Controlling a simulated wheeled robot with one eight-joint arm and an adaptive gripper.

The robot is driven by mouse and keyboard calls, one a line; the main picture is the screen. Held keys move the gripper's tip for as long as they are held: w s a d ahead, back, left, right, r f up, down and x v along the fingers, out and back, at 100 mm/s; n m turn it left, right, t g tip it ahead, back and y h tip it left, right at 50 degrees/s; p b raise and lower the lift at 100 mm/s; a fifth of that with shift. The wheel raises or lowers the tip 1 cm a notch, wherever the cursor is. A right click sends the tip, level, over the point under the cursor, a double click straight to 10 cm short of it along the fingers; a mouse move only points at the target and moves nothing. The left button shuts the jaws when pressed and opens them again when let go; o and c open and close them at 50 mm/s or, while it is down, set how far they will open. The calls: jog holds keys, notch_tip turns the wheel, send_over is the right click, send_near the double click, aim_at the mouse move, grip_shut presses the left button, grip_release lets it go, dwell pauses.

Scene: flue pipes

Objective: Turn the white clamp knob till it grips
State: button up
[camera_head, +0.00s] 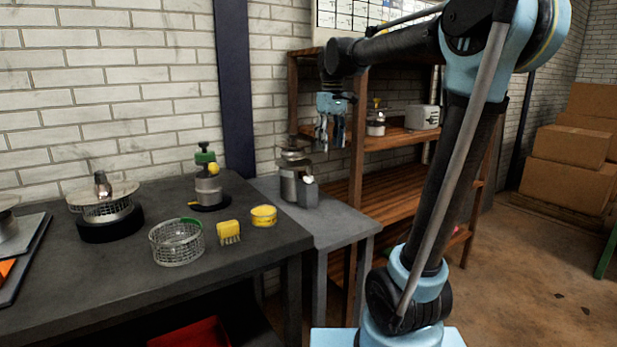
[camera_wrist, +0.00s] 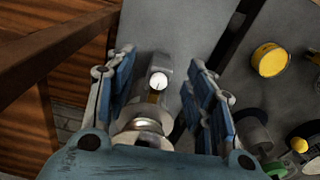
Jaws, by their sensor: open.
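The white clamp knob (camera_head: 308,180) is small and round, on the front of a grey block (camera_head: 309,195) beside a metal flue pipe assembly (camera_head: 289,184) on the small grey table. In the wrist view the white knob (camera_wrist: 158,82) lies between the two open fingers, with the round metal pipe top (camera_wrist: 143,133) just below it. My gripper (camera_head: 330,146) hangs pointing down, above and to the right of the knob, apart from it. My gripper also shows in the wrist view (camera_wrist: 160,72), open and empty. The knob's turn cannot be told.
A wooden shelf (camera_head: 400,177) with a pipe fitting and a white appliance (camera_head: 422,117) stands close behind my gripper.

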notch_tip(320, 180, up, 3)
jog(key=n, duration=0.2)
send_over(309, 176)
notch_tip(309, 176, down, 17)
jog(key=shift+s+r, duration=0.15)
dwell(0.4)
jog(key=c, duration=1.1)
